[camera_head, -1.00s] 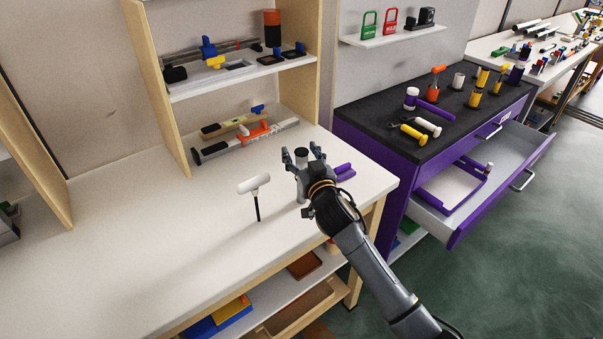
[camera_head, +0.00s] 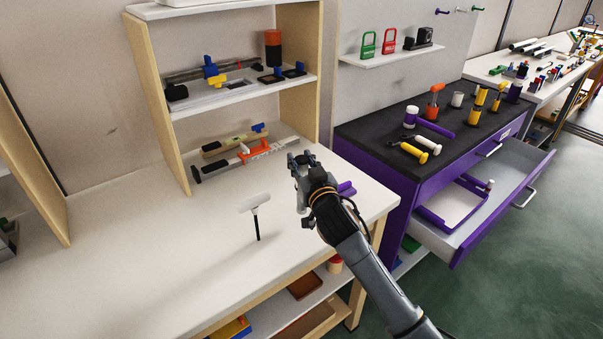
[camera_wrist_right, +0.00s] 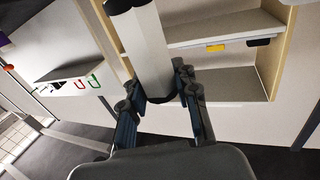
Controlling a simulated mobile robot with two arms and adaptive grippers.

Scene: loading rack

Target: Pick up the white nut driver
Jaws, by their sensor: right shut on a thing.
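A white T-handled tool (camera_head: 254,203) with a thin black shaft stands upright on the white workbench in the head view, left of my right gripper and apart from it. My right gripper (camera_head: 300,162) is above the bench near its right end. It is shut on a light grey object (camera_wrist_right: 152,55) with dark ends, seen between the fingers in the wrist view. The fingers hide most of it in the head view, and I cannot tell what it is. A white-handled tool (camera_head: 428,145) lies on the dark cabinet top. My left gripper is not in view.
A purple thing (camera_head: 346,188) lies right of my right gripper. The purple cabinet has an open drawer (camera_head: 500,190). The bench's left and middle are mostly clear.

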